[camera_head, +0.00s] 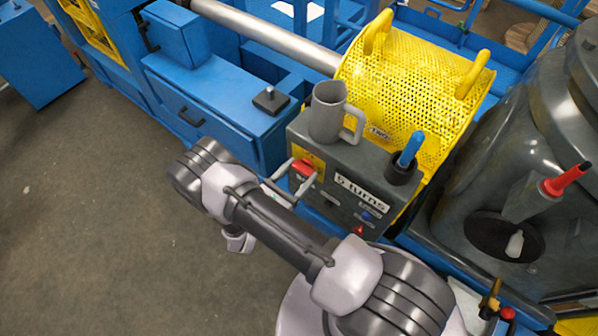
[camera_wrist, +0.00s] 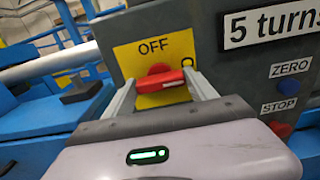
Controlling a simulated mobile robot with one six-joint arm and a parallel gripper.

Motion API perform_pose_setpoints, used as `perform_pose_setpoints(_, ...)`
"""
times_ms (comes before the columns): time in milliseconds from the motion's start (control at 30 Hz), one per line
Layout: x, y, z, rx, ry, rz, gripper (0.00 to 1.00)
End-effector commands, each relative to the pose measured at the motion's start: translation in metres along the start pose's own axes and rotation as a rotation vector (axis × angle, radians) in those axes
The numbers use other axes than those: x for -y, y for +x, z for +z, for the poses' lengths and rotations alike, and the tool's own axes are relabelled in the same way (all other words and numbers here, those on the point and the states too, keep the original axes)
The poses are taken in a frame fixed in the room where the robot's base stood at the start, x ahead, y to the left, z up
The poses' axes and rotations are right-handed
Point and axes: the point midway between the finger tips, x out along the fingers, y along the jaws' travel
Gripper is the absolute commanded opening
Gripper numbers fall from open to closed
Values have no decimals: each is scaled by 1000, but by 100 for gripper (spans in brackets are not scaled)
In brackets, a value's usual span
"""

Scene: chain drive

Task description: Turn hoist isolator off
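The hoist isolator is a red rotary handle (camera_wrist: 160,80) on a yellow plate (camera_wrist: 128,58) marked OFF above it. Its bar lies about level, slightly tilted, and the OFF mark is at the top. In the head view the red handle (camera_head: 303,167) is on the left of the grey box's front. My gripper (camera_wrist: 159,84) is in front of the plate, its two fingers wide apart at either end of the bar. I cannot tell whether they touch it. In the head view my gripper (camera_head: 291,181) reaches the box from the left.
The grey control box (camera_head: 345,160) carries a "5 turns" label, a blue ZERO button (camera_wrist: 287,106) and a red STOP button (camera_wrist: 281,129). A grey mug (camera_head: 326,112) and a dark cup (camera_head: 403,170) with a blue-handled item stand on top. A yellow mesh guard (camera_head: 410,75) is behind.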

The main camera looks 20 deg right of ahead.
Motion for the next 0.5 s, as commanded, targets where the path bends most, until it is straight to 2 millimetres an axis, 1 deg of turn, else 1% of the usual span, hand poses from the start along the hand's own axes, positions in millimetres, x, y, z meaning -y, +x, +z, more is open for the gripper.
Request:
perform_pose_setpoints(33,0,0,0,0,0,0,28)
perform_pose_setpoints(67,0,0,0,0,0,0,25)
perform_pose_setpoints(267,0,0,0,0,-17,0,25)
perform_pose_setpoints(500,0,0,-1,0,-131,0,25)
